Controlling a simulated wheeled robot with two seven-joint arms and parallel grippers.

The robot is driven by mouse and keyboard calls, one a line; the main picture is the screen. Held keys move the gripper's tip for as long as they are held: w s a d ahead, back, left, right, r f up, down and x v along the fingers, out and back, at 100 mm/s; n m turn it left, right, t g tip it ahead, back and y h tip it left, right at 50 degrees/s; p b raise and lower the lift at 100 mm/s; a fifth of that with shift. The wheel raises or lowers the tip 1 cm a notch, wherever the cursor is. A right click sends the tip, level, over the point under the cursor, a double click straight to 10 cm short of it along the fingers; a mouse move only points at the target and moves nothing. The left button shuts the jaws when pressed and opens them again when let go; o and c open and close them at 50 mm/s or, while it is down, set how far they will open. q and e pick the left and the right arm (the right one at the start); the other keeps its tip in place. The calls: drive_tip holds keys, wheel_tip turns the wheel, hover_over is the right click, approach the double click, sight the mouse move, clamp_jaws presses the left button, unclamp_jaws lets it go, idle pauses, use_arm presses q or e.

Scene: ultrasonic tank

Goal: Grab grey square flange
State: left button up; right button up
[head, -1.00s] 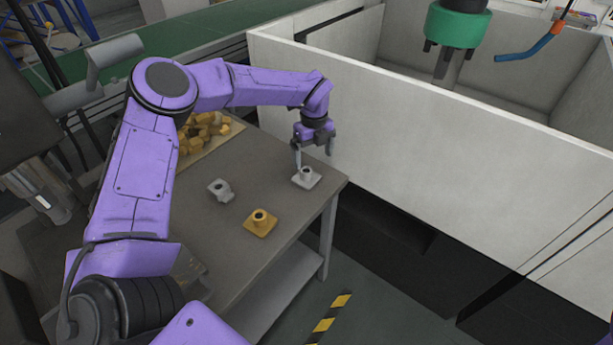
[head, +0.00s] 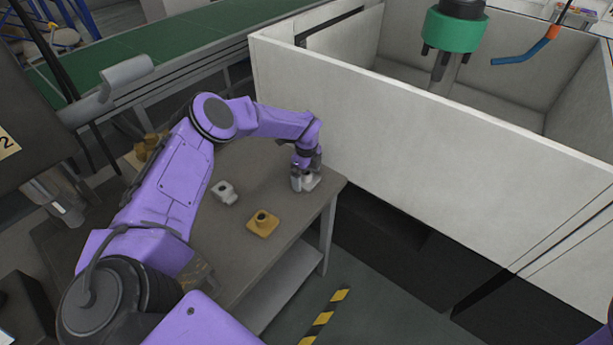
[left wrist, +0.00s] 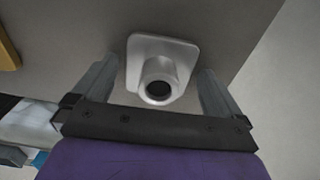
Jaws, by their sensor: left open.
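The grey square flange (head: 309,182) lies on the table near its right corner, a square plate with a round hollow neck. In the left wrist view the flange (left wrist: 160,70) sits between the two fingers, neck toward the camera. My left gripper (head: 305,180) is open and low over it, with a finger on each side. In the left wrist view the gripper (left wrist: 158,88) shows a gap between each finger and the neck. The left finger is close to the plate's edge; I cannot tell if it touches. My right gripper is not in view.
A yellow square flange (head: 262,224) and another grey part (head: 224,192) lie on the table (head: 245,260). A white-walled tank (head: 430,150) stands close beyond the table's right edge. A green tool (head: 455,28) hangs above the tank.

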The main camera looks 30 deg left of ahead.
use_arm(q)
drive_tip(key=c, duration=1.1)
drive_tip(key=shift+c, duration=0.2)
drive_tip(key=shift+r, duration=0.1)
